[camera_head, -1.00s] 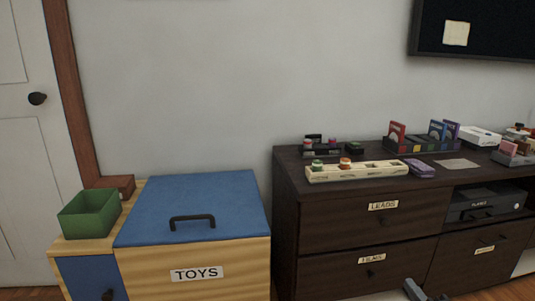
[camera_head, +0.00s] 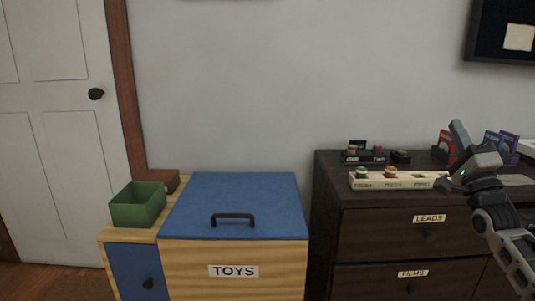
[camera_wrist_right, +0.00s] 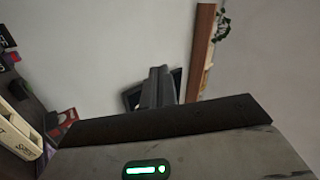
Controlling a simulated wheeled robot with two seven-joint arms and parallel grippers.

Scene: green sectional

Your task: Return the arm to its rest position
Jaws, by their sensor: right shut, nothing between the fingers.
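My right gripper (camera_head: 459,128) is raised at the right of the head view, in front of the dark dresser (camera_head: 375,235). Its fingers point up and look closed together, with nothing between them. In the right wrist view the shut fingers (camera_wrist_right: 158,75) stand upright beyond the dark edge of the gripper body, against the pale wall. My left gripper is in neither view.
A cream tray (camera_head: 400,181) with small round items sits on the dresser, partly behind my right gripper. Left of the dresser stands a blue-lidded toy chest (camera_head: 265,192), with a green box (camera_head: 138,206) beside it. A white door (camera_head: 60,120) is at far left.

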